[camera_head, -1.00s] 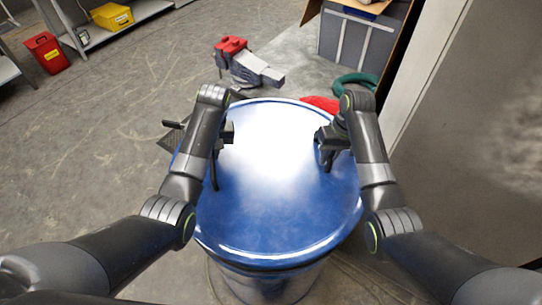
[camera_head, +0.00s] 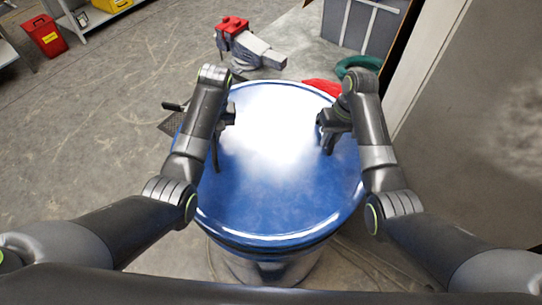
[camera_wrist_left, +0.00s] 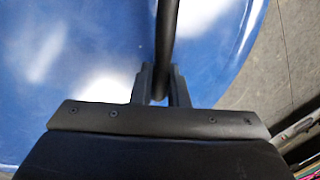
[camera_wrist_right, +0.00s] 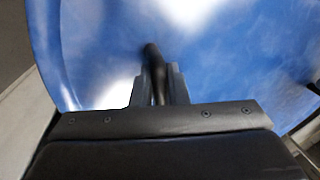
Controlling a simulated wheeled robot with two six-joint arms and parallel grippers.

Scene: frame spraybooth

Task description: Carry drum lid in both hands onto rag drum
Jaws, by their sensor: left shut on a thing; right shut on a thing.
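The drum lid (camera_head: 280,195) is a wide, round, glossy blue disc with two dark bar handles. It lies roughly level over the rag drum (camera_head: 268,270), whose greyish side shows below the lid's near edge. I cannot tell whether the lid rests on the drum or hangs just above it. My left gripper (camera_head: 222,122) is shut on the left handle, seen between its fingers in the left wrist view (camera_wrist_left: 160,82). My right gripper (camera_head: 328,127) is shut on the right handle, seen in the right wrist view (camera_wrist_right: 158,82). The drum's opening is hidden.
A red and grey vise-like object (camera_head: 245,42) stands behind the lid. Red cloth (camera_head: 322,87) and a green coil (camera_head: 357,66) lie beyond it. A grey crate (camera_head: 362,22) is at the back; a wall (camera_head: 490,130) closes the right. Floor at left is mostly clear.

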